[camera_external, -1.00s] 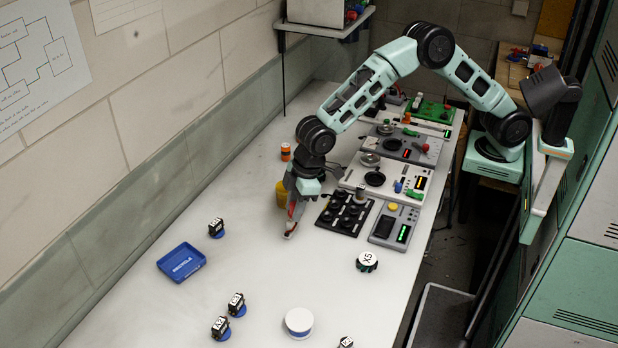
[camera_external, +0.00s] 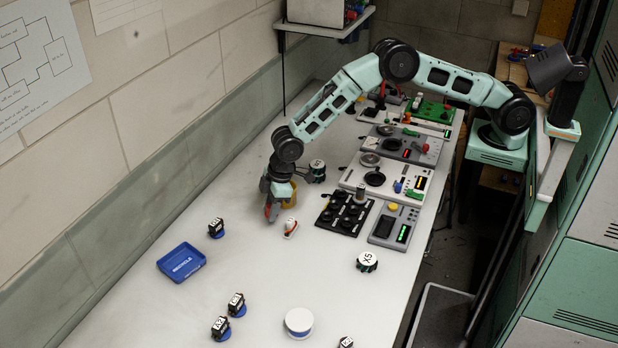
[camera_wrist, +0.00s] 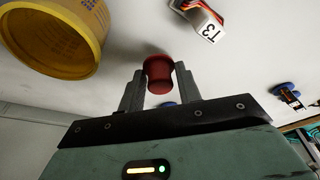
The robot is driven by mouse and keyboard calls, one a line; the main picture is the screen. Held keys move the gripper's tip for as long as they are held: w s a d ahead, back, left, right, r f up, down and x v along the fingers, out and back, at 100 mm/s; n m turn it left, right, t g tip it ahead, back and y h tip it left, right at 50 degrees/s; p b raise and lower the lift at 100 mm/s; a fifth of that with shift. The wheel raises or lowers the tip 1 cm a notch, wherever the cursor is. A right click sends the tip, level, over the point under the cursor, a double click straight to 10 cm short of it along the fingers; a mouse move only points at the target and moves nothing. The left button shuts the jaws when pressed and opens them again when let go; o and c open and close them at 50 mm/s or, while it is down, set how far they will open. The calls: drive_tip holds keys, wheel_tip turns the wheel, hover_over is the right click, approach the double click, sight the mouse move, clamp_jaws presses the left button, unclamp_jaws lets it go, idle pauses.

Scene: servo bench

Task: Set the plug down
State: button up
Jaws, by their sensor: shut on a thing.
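The plug, a red cylinder, sits between the fingertips of my gripper (camera_wrist: 158,82) in the wrist view. My gripper is shut on the plug (camera_wrist: 158,70). In the external view, my gripper (camera_external: 271,215) points down low over the white bench, with the red of the plug (camera_external: 269,210) at its tips. I cannot tell whether the plug touches the bench.
A yellow tub (camera_external: 290,194) stands close behind my gripper and also shows in the wrist view (camera_wrist: 60,35). A white block labelled T3 (camera_wrist: 203,20) lies close on the right. A blue tray (camera_external: 181,262) is farther front left.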

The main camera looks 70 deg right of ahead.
drive_tip(key=shift+f, duration=0.9)
drive_tip(key=shift+f, duration=0.1)
drive_tip(key=shift+f, duration=0.15)
drive_tip(key=o, duration=1.1)
drive_tip(key=shift+r, duration=0.2)
drive_tip(key=b+v, duration=0.2)
drive_tip(key=v, duration=1)
